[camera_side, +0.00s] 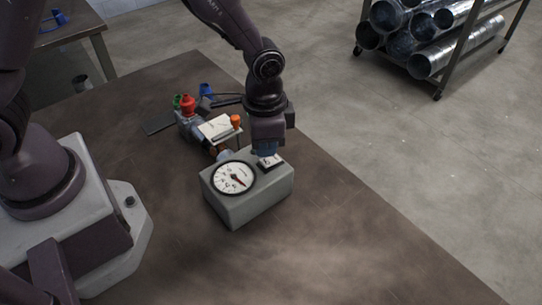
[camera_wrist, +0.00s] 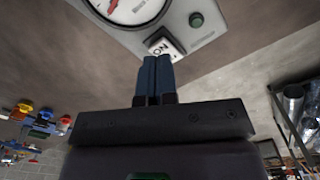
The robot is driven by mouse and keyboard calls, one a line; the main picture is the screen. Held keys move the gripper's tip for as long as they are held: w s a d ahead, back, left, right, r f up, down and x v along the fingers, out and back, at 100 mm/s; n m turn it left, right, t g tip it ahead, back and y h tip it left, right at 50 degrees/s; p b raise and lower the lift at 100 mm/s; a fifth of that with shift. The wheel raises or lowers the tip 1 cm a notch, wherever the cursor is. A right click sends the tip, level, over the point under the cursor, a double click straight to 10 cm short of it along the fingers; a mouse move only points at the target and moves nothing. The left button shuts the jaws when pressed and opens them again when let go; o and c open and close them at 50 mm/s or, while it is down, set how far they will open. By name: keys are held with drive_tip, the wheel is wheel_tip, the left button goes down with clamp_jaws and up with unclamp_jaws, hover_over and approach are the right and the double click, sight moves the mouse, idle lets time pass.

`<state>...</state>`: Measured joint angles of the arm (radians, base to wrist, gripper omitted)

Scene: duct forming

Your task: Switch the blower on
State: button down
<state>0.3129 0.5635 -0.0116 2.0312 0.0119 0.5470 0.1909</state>
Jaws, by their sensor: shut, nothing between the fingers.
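A grey box (camera_side: 262,200) stands on the table, with a round white dial gauge (camera_side: 234,178) with a red needle on its sloped top. A rocker switch (camera_side: 270,162) sits right of the gauge. In the wrist view the switch (camera_wrist: 165,42) is white with "ON" lettering, and a dark green round lamp or button (camera_wrist: 196,19) is beside it. My gripper (camera_side: 267,150) is shut and empty, its blue fingertips (camera_wrist: 157,60) at the edge of the switch. I cannot tell whether they touch it. The fingers hide part of the switch in the side view.
Behind the box lie a white pad or card (camera_side: 216,128), an orange-capped item (camera_side: 236,121), a red-topped item (camera_side: 188,104) and a blue item (camera_side: 206,89). A rack of metal ducts (camera_side: 420,40) stands on the floor beyond. The table's front right is clear.

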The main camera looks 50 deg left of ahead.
sight(266, 161)
drive_tip(key=shift+f, duration=1.25)
idle(0.8)
drive_tip(key=shift+r, duration=3.55)
drive_tip(key=s+a+r+n+t, duration=0.2)
drive_tip(key=s+a+r+n, duration=0.1)
drive_tip(key=s+a+r, duration=0.2)
drive_tip(key=s+a+r+n+t, duration=0.3)
drive_tip(key=s+a+r, duration=0.3)
drive_tip(key=r, duration=0.8)
drive_tip(key=s, duration=0.3)
drive_tip(key=shift+s+a+t, duration=0.25)
drive_tip(key=shift+s+t, duration=0.05)
drive_tip(key=shift+s, duration=0.1)
